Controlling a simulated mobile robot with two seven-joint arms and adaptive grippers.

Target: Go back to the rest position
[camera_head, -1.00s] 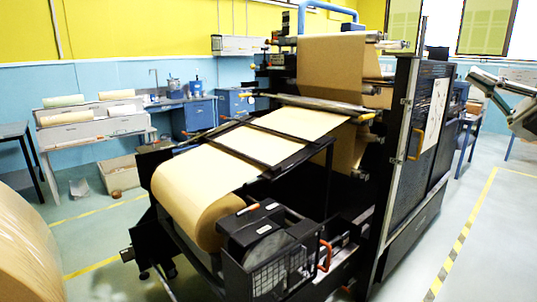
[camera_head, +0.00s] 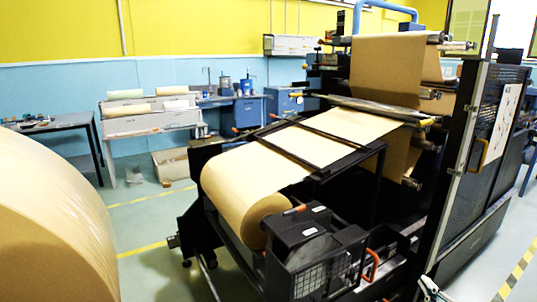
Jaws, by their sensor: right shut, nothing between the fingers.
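My right gripper (camera_head: 428,283) shows small at the bottom edge of the head view, in front of the black machine. Its fingers look shut and empty. The rest of the right arm is mostly cut off below the picture. My left gripper is not in view. The kraft roll (camera_head: 235,190) sits in the front of the black machine (camera_head: 315,250), and its brown web runs up and back over the rollers. No gripper appears to hold the roll or the web.
A large brown roll (camera_head: 50,225) stands close at the left edge. The machine's dark side door (camera_head: 485,150) stands at the right. A dark table (camera_head: 60,125) and a workbench (camera_head: 235,105) line the back wall. Bare floor with yellow lines (camera_head: 145,248) lies between.

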